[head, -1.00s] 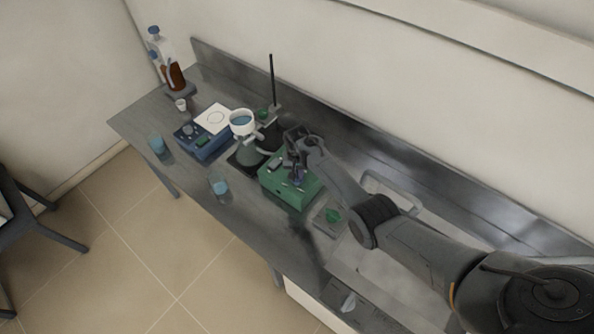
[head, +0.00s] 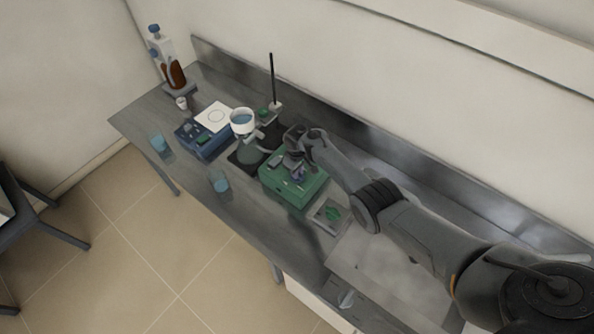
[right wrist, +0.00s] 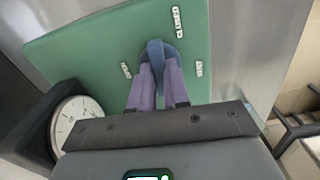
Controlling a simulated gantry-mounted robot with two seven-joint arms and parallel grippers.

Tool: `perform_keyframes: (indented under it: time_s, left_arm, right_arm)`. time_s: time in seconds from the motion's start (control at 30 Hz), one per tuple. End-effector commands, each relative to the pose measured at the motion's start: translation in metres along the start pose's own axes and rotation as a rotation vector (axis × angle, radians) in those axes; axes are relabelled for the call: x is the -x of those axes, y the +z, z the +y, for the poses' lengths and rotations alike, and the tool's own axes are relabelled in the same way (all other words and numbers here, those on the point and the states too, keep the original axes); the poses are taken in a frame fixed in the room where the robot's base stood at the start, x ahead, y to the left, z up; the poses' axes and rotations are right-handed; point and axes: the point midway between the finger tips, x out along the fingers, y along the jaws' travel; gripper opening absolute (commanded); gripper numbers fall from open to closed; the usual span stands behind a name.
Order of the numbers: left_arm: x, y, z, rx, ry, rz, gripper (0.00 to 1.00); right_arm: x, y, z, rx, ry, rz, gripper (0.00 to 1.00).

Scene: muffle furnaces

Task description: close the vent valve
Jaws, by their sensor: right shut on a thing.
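The green box (head: 278,187) stands on the bench, and its top panel also fills the right wrist view (right wrist: 85,45). A blue valve handle (right wrist: 155,48) stands out from that panel among small white labels, too small to read surely. My right gripper (head: 298,176) is over the box's top. In the right wrist view its two purple fingers (right wrist: 160,72) are shut on the valve handle, one on each side. The fingers hide the lower part of the handle. My left gripper is not in view.
A round dial gauge (right wrist: 78,118) is beside the panel. Left of the box are a flask with a white funnel (head: 242,122), a blue hotplate (head: 203,147) and beakers of blue liquid (head: 220,182). A thin rod (head: 272,80) stands behind. A metal backsplash (head: 345,130) borders the bench.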

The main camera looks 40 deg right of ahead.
Motion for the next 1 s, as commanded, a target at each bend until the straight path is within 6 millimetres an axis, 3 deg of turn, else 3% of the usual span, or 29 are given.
perform_keyframes:
  time_s: [0.73, 0.77, 0.8, 0.9, 1.0]
  left_arm:
    - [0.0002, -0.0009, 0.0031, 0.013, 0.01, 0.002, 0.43]
    - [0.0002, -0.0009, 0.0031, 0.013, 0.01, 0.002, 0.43]
    - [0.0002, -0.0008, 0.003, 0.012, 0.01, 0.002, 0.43]
    - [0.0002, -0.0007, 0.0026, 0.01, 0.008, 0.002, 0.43]
    - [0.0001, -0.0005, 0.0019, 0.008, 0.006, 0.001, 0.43]
  right_arm:
    - [0.0005, -0.0003, -0.0002, 0.093, 0.0, 0.001, 0.0]
    - [0.0005, -0.0003, -0.0002, 0.093, 0.0, 0.001, 0.19]
    - [0.0005, -0.0003, -0.0002, 0.093, 0.0, 0.001, 0.25]
    - [0.0004, -0.0003, -0.0002, 0.091, 0.0, 0.001, 0.4]
    - [0.0003, -0.0003, -0.0002, 0.091, 0.0, 0.001, 0.41]
